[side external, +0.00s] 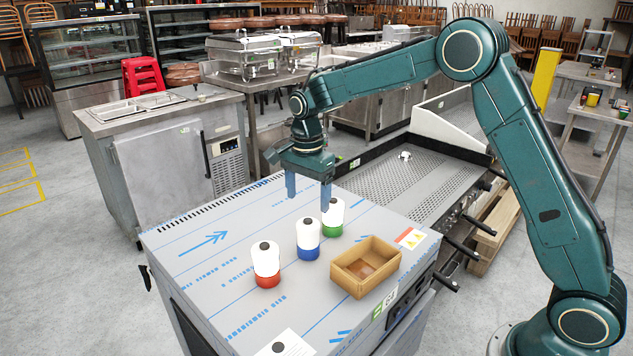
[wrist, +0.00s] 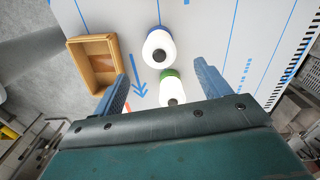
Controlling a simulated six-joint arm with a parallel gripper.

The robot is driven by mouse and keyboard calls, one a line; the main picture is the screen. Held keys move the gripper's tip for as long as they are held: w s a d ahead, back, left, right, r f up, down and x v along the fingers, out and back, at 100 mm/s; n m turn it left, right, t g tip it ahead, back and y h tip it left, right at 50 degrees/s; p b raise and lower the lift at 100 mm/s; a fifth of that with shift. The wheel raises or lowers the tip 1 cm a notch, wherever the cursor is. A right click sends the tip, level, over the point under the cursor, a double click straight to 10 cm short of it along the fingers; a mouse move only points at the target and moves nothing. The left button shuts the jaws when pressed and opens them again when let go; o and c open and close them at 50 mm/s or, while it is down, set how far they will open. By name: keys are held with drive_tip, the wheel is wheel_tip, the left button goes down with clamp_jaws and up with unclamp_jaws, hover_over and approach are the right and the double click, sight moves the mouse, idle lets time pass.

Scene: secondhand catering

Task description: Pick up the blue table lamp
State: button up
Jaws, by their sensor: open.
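The blue table lamp (side external: 308,240) stands upright on the steel worktop, with a white body, a dark round top and a blue base. In the wrist view the blue lamp (wrist: 159,48) is beyond the fingertips. A green-based lamp (side external: 333,218) stands just behind it to the right, and in the wrist view the green one (wrist: 172,90) lies between my fingers' lines. A red-based lamp (side external: 266,264) stands to the left. My gripper (side external: 308,203) is open and empty, pointing down above and behind the blue and green lamps. In the wrist view my gripper (wrist: 160,85) has its fingers wide apart.
A wooden box (side external: 366,266), open at the top, stands on the worktop right of the lamps. The worktop (side external: 200,262) is clear at its left. A perforated steel counter (side external: 410,185) lies behind. A white card (side external: 285,345) with a dark dot lies at the front.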

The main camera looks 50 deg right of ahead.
sight(308, 219)
drive_tip(key=shift+f, duration=2.55)
drive_tip(key=shift+f, duration=2.6)
drive_tip(key=c, duration=1.3)
drive_tip(key=shift+r, duration=0.15)
wheel_tip(308, 219, up, 20)
